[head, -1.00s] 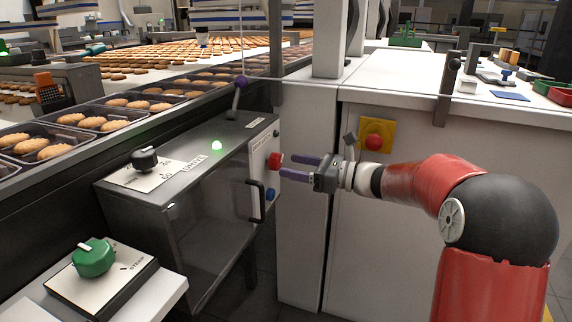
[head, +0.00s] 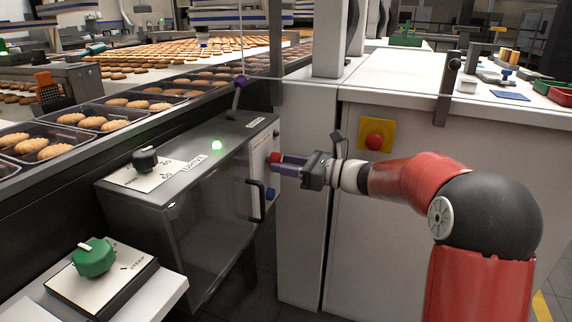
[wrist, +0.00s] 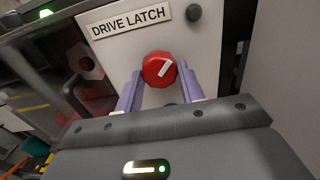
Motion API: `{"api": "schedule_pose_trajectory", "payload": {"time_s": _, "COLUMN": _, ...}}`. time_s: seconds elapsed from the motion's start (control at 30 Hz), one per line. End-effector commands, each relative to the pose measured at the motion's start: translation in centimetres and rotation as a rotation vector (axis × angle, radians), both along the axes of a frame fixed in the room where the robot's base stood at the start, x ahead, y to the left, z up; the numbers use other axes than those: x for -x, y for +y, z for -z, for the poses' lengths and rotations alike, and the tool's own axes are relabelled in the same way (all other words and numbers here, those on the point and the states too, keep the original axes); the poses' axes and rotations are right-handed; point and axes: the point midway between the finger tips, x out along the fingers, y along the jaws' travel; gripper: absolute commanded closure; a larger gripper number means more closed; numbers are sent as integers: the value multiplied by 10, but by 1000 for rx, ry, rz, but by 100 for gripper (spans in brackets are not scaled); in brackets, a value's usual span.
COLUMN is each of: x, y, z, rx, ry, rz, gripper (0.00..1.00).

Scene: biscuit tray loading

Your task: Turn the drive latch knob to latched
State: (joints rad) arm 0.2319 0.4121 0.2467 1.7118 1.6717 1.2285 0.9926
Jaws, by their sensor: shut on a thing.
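The drive latch knob (wrist: 158,70) is red and round with a white pointer mark. In the wrist view it sits below the "DRIVE LATCH" label, its mark slanting up to the right. In the head view the knob (head: 274,158) is on the right end face of the metal drive box (head: 205,225), partly covered by my fingers. My gripper (head: 283,165) comes from the right, with its purple fingers around the knob. In the wrist view the gripper (wrist: 158,88) has one finger on each side of the knob, shut on it.
A blue button (head: 270,194) and a black handle (head: 257,203) are just below the knob. A red button on a yellow plate (head: 374,141) is behind my arm.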

Motion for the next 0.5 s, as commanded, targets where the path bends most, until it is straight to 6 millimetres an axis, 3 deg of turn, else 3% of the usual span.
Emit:
{"api": "schedule_pose_trajectory", "payload": {"time_s": 0.27, "x": 0, "y": 0, "z": 3, "rx": 26, "ry": -72, "rz": 0, "gripper": 84}}
{"api": "schedule_pose_trajectory", "payload": {"time_s": 0.5, "x": -1, "y": -1, "z": 4, "rx": 86, "ry": -236, "rz": 2, "gripper": 84}}
